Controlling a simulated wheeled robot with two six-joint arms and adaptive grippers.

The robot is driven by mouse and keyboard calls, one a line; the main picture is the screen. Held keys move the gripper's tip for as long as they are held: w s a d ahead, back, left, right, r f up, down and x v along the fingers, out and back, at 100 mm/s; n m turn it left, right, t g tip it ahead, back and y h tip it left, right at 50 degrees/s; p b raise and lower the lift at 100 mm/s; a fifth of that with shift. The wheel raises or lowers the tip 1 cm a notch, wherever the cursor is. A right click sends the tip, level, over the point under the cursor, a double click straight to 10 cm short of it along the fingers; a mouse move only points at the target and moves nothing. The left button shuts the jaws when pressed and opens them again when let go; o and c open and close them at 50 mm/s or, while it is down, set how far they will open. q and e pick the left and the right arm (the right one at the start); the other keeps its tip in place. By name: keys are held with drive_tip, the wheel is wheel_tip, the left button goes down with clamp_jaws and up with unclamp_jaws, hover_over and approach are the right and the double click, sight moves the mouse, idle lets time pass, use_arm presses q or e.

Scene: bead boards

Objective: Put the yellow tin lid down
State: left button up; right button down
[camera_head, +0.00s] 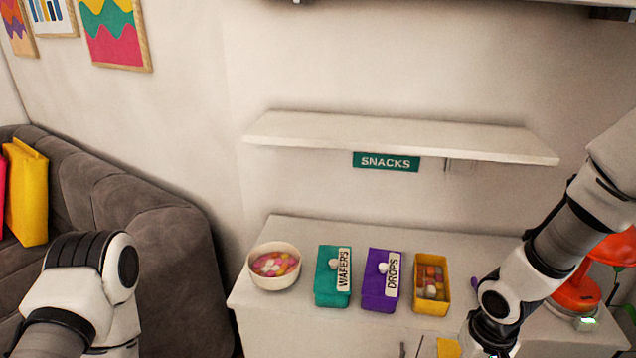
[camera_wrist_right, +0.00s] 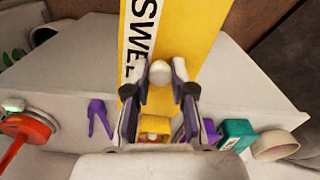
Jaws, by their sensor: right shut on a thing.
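The yellow tin lid (camera_wrist_right: 185,30) fills the upper middle of the right wrist view. My right gripper (camera_wrist_right: 161,80) is shut on the knob. In the head view only a yellow piece of the lid (camera_head: 448,348) shows at the bottom edge, in front of the cabinet top. The open yellow tin (camera_head: 432,298) with colored sweets stands on the cabinet; it also shows below the gripper in the right wrist view (camera_wrist_right: 155,126). My left gripper is out of view; only that arm shows.
A purple tin (camera_head: 381,290) labelled DROPS, a teal tin (camera_head: 331,285) labelled WAFERS and a bowl of sweets (camera_head: 274,278) stand left of the yellow tin. A red lamp (camera_head: 580,290) is at the right. An empty shelf (camera_head: 400,138) hangs above a SNACKS sign.

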drive_tip(key=shift+s+f, duration=0.25)
drive_tip(key=shift+s, duration=0.2)
drive_tip(key=w+f, duration=0.2)
drive_tip(key=w+a+f, duration=0.1)
drive_tip(key=w+f, duration=0.1)
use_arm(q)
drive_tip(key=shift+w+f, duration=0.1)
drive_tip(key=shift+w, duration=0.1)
use_arm(e)
drive_tip(key=w+a+f, duration=0.1)
drive_tip(key=w+a, duration=0.6)
drive_tip(key=w, duration=0.2)
drive_tip(key=shift+f+n, duration=0.3)
drive_tip(key=shift+f, duration=0.1)
